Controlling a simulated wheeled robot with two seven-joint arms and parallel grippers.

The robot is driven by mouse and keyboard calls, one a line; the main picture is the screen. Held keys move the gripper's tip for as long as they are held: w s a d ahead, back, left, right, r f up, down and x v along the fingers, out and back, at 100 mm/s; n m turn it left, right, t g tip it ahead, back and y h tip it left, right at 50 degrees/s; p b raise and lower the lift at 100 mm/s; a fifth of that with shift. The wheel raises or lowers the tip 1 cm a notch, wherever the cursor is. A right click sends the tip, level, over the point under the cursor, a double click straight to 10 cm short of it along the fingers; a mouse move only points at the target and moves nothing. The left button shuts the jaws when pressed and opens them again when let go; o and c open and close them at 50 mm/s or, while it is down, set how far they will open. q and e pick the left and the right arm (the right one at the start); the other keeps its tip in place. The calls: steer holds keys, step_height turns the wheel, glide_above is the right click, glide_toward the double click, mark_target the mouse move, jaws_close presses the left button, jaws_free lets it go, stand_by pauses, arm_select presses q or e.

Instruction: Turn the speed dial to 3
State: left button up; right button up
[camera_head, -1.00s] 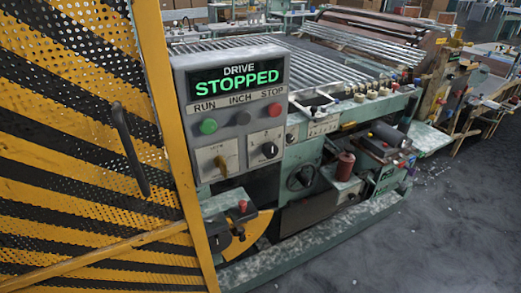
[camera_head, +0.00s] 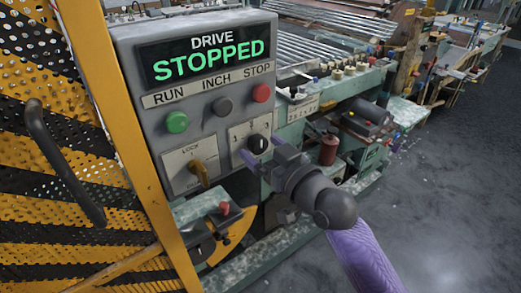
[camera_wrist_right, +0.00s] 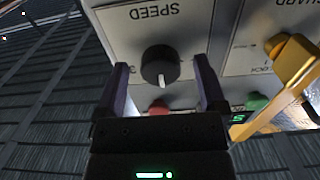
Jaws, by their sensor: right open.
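The black speed dial (camera_head: 258,144) is on a white plate at the lower right of the grey control panel (camera_head: 130,60). In the right wrist view the dial (camera_wrist_right: 160,66) appears upside down under the label SPEED, its white mark pointing down the picture, away from the label. My right gripper (camera_head: 262,150) is at the plate, and in the wrist view its open purple fingers (camera_wrist_right: 163,85) stand on either side of the dial, with a gap on each side. The display (camera_head: 210,58) reads DRIVE STOPPED. My left gripper is out of view.
A yellow guard lock handle (camera_head: 198,172) sticks out left of the dial, and shows close beside my fingers in the wrist view (camera_wrist_right: 275,90). Green (camera_head: 177,122), dark (camera_head: 222,106) and red (camera_head: 261,93) buttons sit above. A yellow mesh guard (camera_head: 50,150) stands left.

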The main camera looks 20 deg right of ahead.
steer(key=shift+w+a, duration=0.15)
steer(key=shift+w, duration=0.25)
jaws_close()
